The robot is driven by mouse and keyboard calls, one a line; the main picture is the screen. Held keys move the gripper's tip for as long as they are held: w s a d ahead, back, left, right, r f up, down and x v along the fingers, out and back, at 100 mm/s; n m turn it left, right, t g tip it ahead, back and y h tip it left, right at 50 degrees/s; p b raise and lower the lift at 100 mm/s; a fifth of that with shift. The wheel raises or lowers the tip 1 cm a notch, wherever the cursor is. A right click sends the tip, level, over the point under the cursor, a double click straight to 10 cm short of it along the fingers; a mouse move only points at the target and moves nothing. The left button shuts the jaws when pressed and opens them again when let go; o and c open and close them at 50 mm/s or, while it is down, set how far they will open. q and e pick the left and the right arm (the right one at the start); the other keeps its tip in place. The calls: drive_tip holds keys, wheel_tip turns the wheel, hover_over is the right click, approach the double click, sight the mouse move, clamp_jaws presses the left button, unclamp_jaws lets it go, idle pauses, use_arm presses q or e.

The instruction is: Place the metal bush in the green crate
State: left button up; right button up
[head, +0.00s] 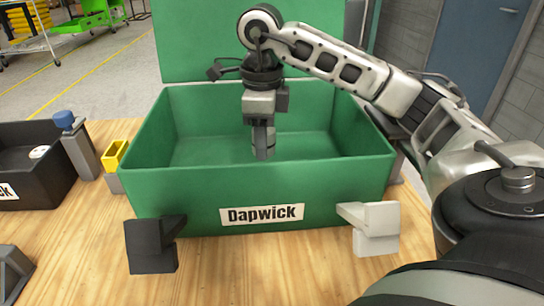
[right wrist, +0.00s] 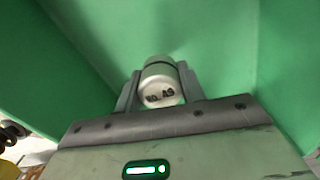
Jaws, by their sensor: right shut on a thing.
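The green crate (head: 340,188) stands open on the wooden table, with a "Dapwick" label on its front wall. My right gripper (head: 264,146) points down into the crate, above its floor and behind the front wall. In the right wrist view, my right gripper (right wrist: 160,92) is shut on the metal bush (right wrist: 161,84), a pale short cylinder with dark lettering on its end. Green crate walls surround it there. In the head view the bush is hard to make out between the fingers. My left gripper is not in view.
A black bin (head: 40,180) stands at the left, beside a grey post with a blue top (head: 64,120) and a small yellow holder (head: 114,154). A black block (head: 150,246) and a light grey block (head: 372,230) sit before the crate. Its green lid (head: 200,40) stands up behind.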

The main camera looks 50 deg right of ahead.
sight(273, 155)
drive_tip(key=shift+d+f, duration=0.95)
drive_tip(key=shift+f, duration=0.1)
drive_tip(key=f, duration=0.3)
drive_tip(key=shift+d+f, duration=0.15)
drive_tip(key=shift+d, duration=0.2)
drive_tip(key=shift+f, duration=0.2)
drive_tip(key=shift+f, duration=0.15)
drive_tip(key=o, duration=1.1)
